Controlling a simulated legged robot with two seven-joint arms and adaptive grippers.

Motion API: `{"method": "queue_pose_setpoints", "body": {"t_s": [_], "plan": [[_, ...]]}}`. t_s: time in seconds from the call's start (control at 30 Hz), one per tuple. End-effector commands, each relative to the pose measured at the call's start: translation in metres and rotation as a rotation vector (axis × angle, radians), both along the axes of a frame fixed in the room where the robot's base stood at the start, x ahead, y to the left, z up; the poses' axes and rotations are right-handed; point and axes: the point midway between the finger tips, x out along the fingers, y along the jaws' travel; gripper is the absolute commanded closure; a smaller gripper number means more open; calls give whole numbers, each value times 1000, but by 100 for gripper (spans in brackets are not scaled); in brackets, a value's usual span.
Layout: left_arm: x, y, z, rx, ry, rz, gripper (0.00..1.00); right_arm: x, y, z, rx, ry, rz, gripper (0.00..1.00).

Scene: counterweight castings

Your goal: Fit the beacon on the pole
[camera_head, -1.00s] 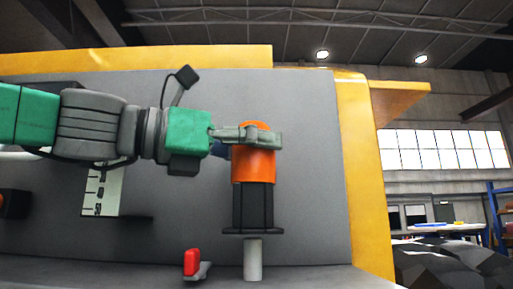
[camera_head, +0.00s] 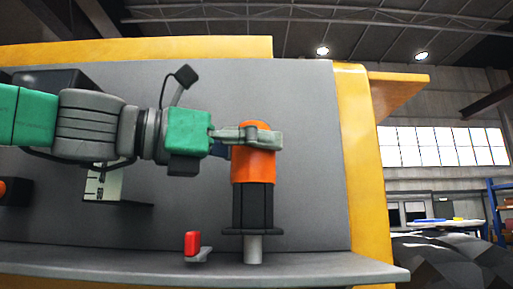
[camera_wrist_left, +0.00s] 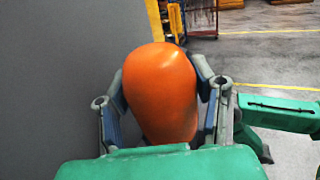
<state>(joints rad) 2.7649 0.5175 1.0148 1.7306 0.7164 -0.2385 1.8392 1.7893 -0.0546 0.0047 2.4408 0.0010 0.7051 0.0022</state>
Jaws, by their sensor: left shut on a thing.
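The beacon (camera_head: 253,166) has an orange dome on a black base with a wide bottom flange, and it is upright. My left gripper (camera_head: 262,138) is shut on the orange dome near its top. In the left wrist view the dome (camera_wrist_left: 160,92) sits between the two fingers. The short grey pole (camera_head: 253,250) stands on the ledge right below the beacon, in line with it. The flange hides the pole's top, so I cannot tell whether the pole is inside the base or just under it. My right gripper is not in view.
A red switch-like part (camera_head: 192,243) on a grey foot is on the ledge (camera_head: 310,268), left of the pole. A grey panel (camera_head: 305,160) with a yellow frame (camera_head: 358,160) rises behind. A white scale plate (camera_head: 103,182) is on the panel, below my arm.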

Motion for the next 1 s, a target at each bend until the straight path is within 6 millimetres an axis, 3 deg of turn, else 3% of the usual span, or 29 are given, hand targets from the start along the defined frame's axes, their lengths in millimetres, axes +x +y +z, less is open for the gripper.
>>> {"method": "queue_pose_setpoints", "body": {"t_s": [1.0], "plan": [[-1, 0, -26, -1, 0, -1, 89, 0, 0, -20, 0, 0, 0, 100]]}}
